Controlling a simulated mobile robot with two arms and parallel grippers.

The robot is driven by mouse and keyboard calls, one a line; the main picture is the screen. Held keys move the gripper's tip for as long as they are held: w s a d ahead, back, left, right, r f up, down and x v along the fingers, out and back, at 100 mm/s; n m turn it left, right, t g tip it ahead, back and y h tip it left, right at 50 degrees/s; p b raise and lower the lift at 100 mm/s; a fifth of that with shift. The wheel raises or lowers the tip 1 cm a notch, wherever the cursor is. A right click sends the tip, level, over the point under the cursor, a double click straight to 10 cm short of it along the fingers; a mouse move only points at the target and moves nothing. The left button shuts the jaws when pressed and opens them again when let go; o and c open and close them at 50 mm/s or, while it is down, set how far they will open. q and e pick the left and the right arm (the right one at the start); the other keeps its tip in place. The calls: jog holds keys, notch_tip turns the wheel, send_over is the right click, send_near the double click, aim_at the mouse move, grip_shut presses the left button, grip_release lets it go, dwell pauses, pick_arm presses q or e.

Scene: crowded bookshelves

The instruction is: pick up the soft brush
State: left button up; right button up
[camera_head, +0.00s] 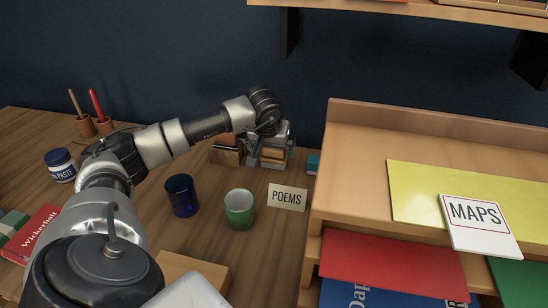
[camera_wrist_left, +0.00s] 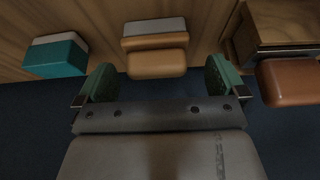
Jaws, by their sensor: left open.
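A small tan block with rounded edges and a pale grey layer, which looks like the soft brush (camera_wrist_left: 157,64), stands on the wooden desk in the left wrist view. In the head view the brush (camera_head: 272,153) is partly hidden by my left gripper (camera_head: 271,155). My left gripper (camera_wrist_left: 162,74) is open, its two green-padded fingers apart on either side of the tan block's near end. The fingers are not closed on it. My right gripper is not in view.
A teal-and-white block (camera_wrist_left: 56,57) lies left of the brush in the wrist view; a wooden block with a brown rounded part (camera_wrist_left: 285,75) is close on the right. A POEMS card (camera_head: 287,197), green cup (camera_head: 240,209) and blue cup (camera_head: 182,196) stand nearer. A shelf unit (camera_head: 345,175) bounds the right.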

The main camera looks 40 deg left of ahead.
aim_at(274, 152)
pick_arm(q)
jog(key=x, duration=0.4)
jog(key=shift+w+d+f, duration=0.1)
jog(key=shift+w+f, duration=0.05)
jog(key=shift+f, duration=0.15)
jog(key=c, duration=0.9)
jog(key=shift+r, duration=0.15)
jog(key=shift+r, duration=0.55)
notch_tip(274, 152, up, 3)
jog(key=shift+f, duration=0.1)
jog(key=w+d+r, duration=0.2)
jog(key=d+r, duration=0.5)
jog(key=d, duration=0.4)
jog(key=shift+w+d+b, duration=0.25)
jog(key=shift+b, duration=0.05)
